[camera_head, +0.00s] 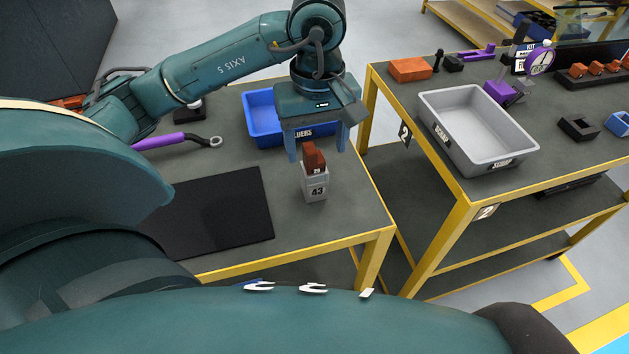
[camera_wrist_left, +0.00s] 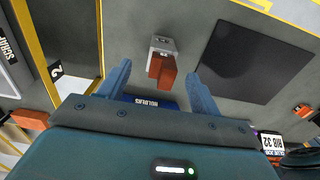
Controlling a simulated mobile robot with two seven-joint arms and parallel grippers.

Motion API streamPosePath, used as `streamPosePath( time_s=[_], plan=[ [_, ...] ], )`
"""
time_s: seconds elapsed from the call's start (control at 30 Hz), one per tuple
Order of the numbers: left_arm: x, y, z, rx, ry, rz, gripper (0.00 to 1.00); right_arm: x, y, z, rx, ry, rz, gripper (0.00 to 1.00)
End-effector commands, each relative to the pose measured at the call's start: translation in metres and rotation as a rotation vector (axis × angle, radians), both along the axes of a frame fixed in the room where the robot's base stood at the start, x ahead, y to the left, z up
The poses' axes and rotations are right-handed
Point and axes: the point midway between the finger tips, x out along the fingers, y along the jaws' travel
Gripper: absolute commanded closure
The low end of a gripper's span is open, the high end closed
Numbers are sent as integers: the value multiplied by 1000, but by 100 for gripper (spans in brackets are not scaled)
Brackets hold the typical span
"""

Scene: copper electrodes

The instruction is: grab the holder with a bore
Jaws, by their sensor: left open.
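A reddish-brown holder (camera_head: 314,157) stands on top of a grey block marked 43 (camera_head: 315,189) near the right end of the left table. Whether it has a bore cannot be made out. My left gripper (camera_head: 317,148) is open and points down, its two blue fingers apart around the holder's top. In the left wrist view the holder (camera_wrist_left: 161,68) and the grey block (camera_wrist_left: 164,43) lie between and ahead of the open fingers (camera_wrist_left: 160,82). I cannot tell whether a finger touches it. My right gripper is not in view.
A blue bin (camera_head: 261,119) stands just behind the gripper; its label reads HOLDERS in the left wrist view. A black mat (camera_head: 222,212) and a purple-handled wrench (camera_head: 178,141) lie to the left. A grey bin (camera_head: 431,112) stands on the right table, across a gap.

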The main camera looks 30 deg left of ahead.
Motion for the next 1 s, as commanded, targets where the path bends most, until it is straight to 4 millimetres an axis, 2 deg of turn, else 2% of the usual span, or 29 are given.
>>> streamPosePath(
  time_s=[0.27,0.5,0.6,0.87,1.0],
  plan=[
    [0,2,-22,0,1,2,36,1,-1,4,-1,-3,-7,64],
    [-1,6,-57,-1,5,1,36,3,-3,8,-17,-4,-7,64],
    [0,6,-65,-2,1,1,36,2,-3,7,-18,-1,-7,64],
    [0,6,-68,-1,-1,0,36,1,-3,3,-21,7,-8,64],
    [0,6,-68,-1,-2,1,48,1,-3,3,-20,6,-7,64]
  ],
)
